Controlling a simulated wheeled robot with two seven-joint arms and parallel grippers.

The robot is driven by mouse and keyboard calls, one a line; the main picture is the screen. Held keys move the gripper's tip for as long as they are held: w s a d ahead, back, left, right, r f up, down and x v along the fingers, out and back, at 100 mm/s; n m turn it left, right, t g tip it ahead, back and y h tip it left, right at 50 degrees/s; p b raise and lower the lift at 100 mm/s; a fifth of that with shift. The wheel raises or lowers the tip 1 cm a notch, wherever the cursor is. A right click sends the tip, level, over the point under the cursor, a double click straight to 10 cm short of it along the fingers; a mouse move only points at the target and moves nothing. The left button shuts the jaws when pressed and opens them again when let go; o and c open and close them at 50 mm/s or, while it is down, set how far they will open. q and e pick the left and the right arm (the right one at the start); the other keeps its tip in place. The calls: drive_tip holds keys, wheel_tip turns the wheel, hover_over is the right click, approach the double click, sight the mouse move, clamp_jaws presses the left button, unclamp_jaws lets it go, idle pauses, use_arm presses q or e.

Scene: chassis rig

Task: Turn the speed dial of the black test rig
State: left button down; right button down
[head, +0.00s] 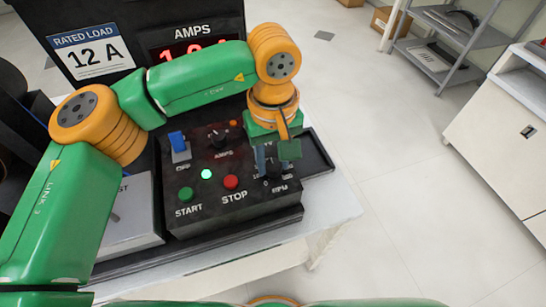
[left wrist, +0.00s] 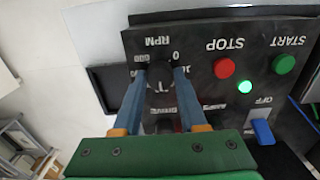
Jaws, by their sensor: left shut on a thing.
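The black test rig (head: 215,211) stands on a light table, its sloped control panel facing me. The speed dial, marked RPM, is at the panel's right side and is mostly hidden by my left gripper (head: 269,172). In the left wrist view, the blue fingers of the left gripper (left wrist: 158,76) come down on both sides of the dark dial, and the gripper is shut on it. The dial's pointer and most of its scale cannot be read. My right gripper is not in view.
My arm partly covers the red AMPS display (head: 193,48). A sign (head: 91,50) reads 12 A.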

sight(274, 164)
use_arm(q)
drive_tip(key=shift+f, duration=0.1)
drive_tip(key=shift+c, duration=2.3)
unclamp_jaws()
wheel_tip(274, 164, up, 7)
drive_tip(key=shift+r, duration=0.1)
